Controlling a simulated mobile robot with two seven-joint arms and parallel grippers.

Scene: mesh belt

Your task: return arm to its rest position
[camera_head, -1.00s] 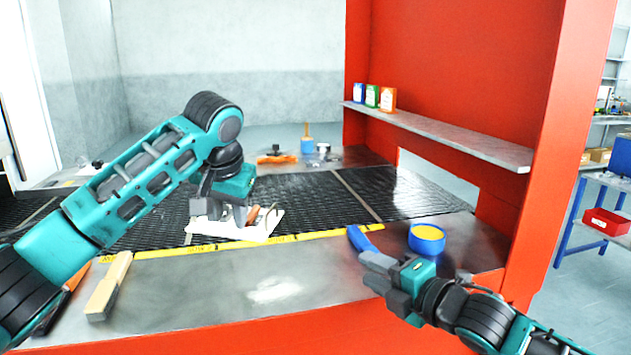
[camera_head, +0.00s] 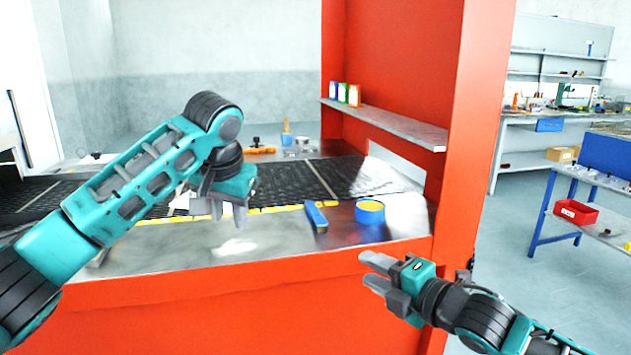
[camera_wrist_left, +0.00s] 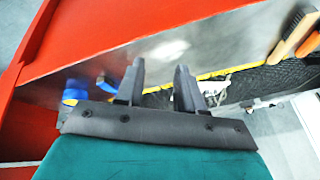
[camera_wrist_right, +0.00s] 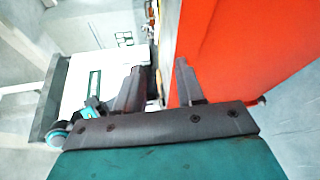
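My left arm comes in from the left and my left gripper (camera_head: 230,212) hangs over the near metal ledge of the belt. In the left wrist view its two fingers (camera_wrist_left: 158,82) stand apart with nothing between them. My right gripper (camera_head: 372,271) is in front of the red frame, at its lower right, pointing left. In the right wrist view its fingers (camera_wrist_right: 160,85) are apart and empty, with the red panel close beside them.
On the ledge (camera_head: 180,242) are a blue-handled tool (camera_head: 316,217) and a blue container with yellow contents (camera_head: 370,211). A red upright (camera_head: 472,130) stands right of them. A blue-legged table with a red bin (camera_head: 576,212) stands further right, with open floor between.

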